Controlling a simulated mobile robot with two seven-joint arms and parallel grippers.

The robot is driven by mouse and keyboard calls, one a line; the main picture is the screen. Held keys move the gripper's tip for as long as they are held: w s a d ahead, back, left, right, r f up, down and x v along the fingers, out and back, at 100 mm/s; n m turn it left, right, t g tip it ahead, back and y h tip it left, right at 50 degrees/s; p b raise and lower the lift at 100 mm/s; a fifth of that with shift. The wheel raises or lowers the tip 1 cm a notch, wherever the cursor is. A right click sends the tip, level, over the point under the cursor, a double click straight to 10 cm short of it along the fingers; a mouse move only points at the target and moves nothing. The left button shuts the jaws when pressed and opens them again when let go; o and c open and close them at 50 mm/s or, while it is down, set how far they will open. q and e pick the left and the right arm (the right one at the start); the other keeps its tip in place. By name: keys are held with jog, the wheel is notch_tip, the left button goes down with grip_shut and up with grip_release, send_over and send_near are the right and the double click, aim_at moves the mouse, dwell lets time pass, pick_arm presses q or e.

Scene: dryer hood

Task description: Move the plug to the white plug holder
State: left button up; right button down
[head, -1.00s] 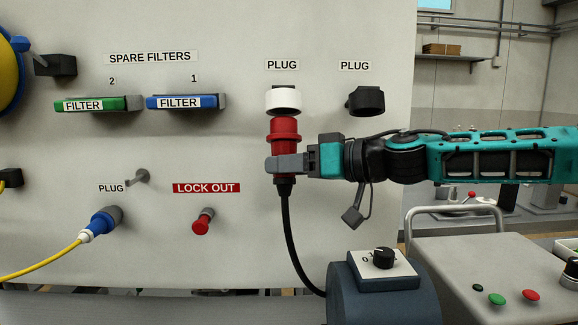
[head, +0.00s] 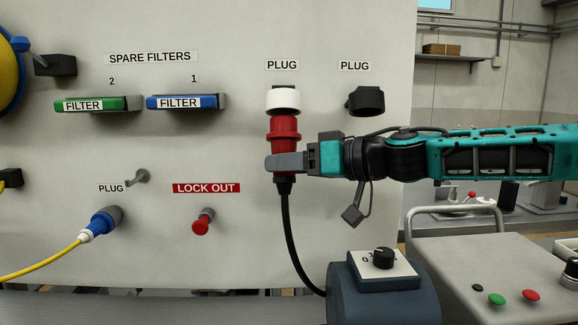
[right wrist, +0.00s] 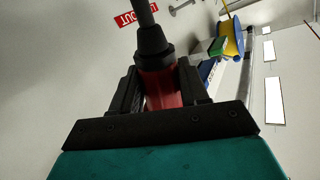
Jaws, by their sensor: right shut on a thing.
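The red plug (head: 284,132) stands upright just below the white plug holder (head: 283,100) in the head view, its top at the holder's lower edge. I cannot tell whether it is inside the holder. Its black cable (head: 290,230) hangs down. My right gripper (head: 274,163) is shut around the lower part of the plug from the right. In the right wrist view the plug (right wrist: 160,88) sits between both fingers, with the cable end toward the top. The black plug holder (head: 367,101) to the right is empty. My left gripper is not in view.
Green (head: 100,104) and blue (head: 183,102) filters hang on the panel at left. A blue plug (head: 104,221) with a yellow cable and a red lock-out knob (head: 202,224) sit lower. A dark blue housing with a rotary switch (head: 383,258) stands below my right arm.

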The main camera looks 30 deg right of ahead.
aim_at(295, 140)
jog(key=shift+w+d+r, duration=0.1)
jog(key=shift+w+r, duration=0.05)
jog(key=shift+r, duration=0.3)
jog(key=shift+w+d+r, duration=0.1)
jog(key=shift+r, duration=0.35)
jog(key=shift+w+d+r, duration=0.1)
jog(key=shift+w+r, duration=0.1)
jog(key=shift+r, duration=0.3)
jog(key=shift+w+r, duration=0.15)
jog(key=shift+r, duration=0.3)
jog(key=shift+r, duration=0.25)
jog(key=shift+c, duration=2.4)
grip_release()
jog(key=shift+f, duration=0.15)
jog(key=shift+s, duration=0.1)
jog(key=v, duration=1.2)
jog(key=shift+s+d, duration=0.25)
jog(key=shift+s, duration=0.05)
